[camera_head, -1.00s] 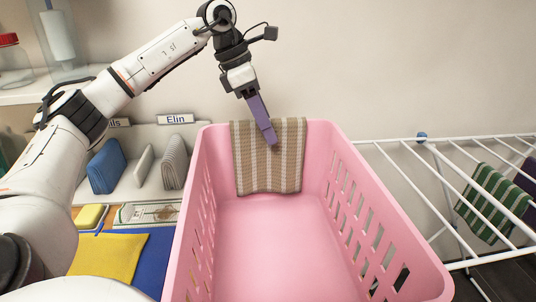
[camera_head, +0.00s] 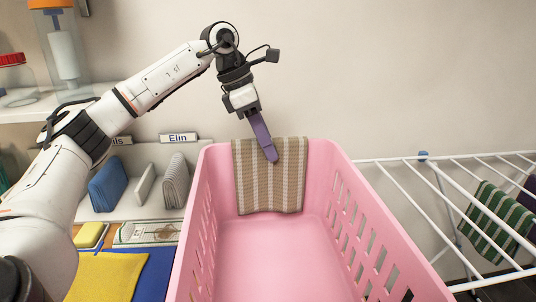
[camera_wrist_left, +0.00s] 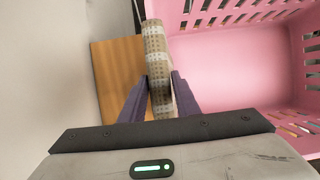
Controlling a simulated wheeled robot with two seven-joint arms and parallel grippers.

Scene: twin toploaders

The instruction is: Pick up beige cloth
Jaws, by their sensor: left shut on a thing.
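The beige cloth (camera_head: 270,185) has brown and pale checks and hangs over the far rim of the pink basket (camera_head: 265,265), with its front part down the inside wall. My left gripper (camera_head: 271,158) reaches down from above to the cloth's top at that rim. In the left wrist view the cloth (camera_wrist_left: 155,50) lies along the rim, and the gripper's purple fingers (camera_wrist_left: 160,95) are on either side of it, shut on it. The part of the cloth behind the rim is hidden in the head view. My right gripper is not in view.
A white drying rack (camera_head: 430,170) with a green striped cloth (camera_head: 490,220) stands to the right. At left, a divider holds folded blue (camera_head: 108,183) and grey (camera_head: 176,182) cloths. A yellow cloth (camera_head: 110,277) lies in front. The basket's visible floor is bare.

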